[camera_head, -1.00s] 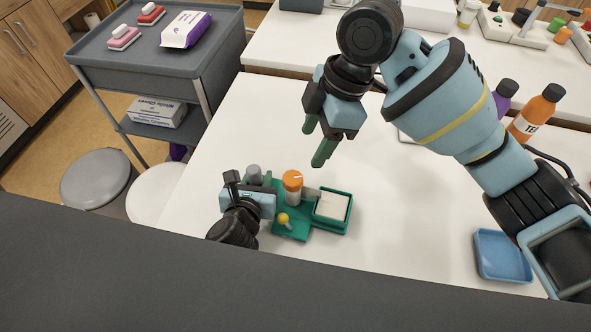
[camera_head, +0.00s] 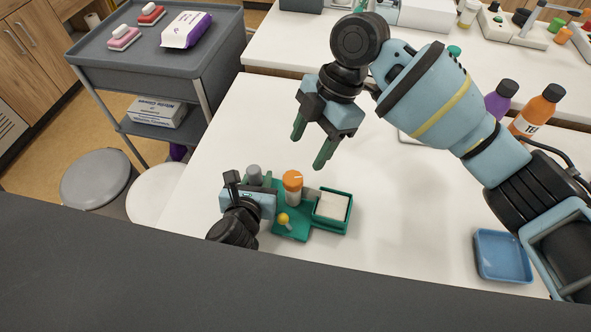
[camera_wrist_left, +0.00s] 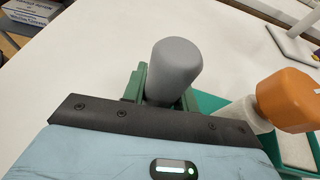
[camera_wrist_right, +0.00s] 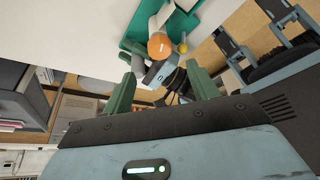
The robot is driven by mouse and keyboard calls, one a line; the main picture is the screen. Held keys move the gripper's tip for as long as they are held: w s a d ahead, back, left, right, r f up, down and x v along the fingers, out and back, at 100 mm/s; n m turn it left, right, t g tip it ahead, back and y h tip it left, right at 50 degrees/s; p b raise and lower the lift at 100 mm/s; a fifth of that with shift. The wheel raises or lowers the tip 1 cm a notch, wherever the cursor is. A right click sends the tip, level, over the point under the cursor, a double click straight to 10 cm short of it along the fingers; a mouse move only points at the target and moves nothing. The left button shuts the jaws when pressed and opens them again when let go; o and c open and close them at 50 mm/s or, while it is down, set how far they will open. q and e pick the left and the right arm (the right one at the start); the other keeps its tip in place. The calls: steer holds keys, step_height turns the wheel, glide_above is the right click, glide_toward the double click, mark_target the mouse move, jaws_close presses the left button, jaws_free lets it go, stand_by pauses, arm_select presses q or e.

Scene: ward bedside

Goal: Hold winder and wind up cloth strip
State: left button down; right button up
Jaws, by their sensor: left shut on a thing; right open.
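The winder is a green base (camera_head: 291,228) with an upright orange-topped spool (camera_head: 292,182), a yellow crank knob (camera_head: 283,218) and a grey rounded post (camera_head: 254,173). A pale cloth strip (camera_head: 331,206) lies in the green tray at its right end and seems to run toward the spool. My left gripper (camera_head: 252,182) is shut on the grey post, which stands upright between the fingers in the left wrist view (camera_wrist_left: 174,72). My right gripper (camera_head: 310,145) is open and empty, above and behind the winder; the orange top shows beyond its fingers in the right wrist view (camera_wrist_right: 160,46).
A blue tray (camera_head: 502,255) lies at the right of the white table (camera_head: 410,235). Orange (camera_head: 538,108) and purple (camera_head: 500,98) bottles stand behind my right arm. A grey cart (camera_head: 160,60) and stools (camera_head: 95,178) are at left.

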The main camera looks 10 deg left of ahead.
mark_target(294, 178)
steer(key=x, duration=0.8)
steer(key=shift+c, duration=0.5)
steer(key=c, duration=0.9)
steer(key=shift+m, duration=0.3)
steer(key=m+t, duration=0.1)
steer(key=m, duration=0.1)
steer(key=m+t+y, duration=0.1)
steer(key=m, duration=0.2)
steer(key=shift+s+f+m, duration=0.1)
steer(key=shift+s+m, duration=0.1)
steer(key=shift+m, duration=0.1)
steer(key=m+t, duration=0.1)
steer(key=m, duration=0.2)
steer(key=m+t, duration=0.1)
steer(key=m, duration=0.2)
steer(key=shift+s+t, duration=0.15)
steer(key=shift+t, duration=0.15)
steer(key=shift+m, duration=0.4)
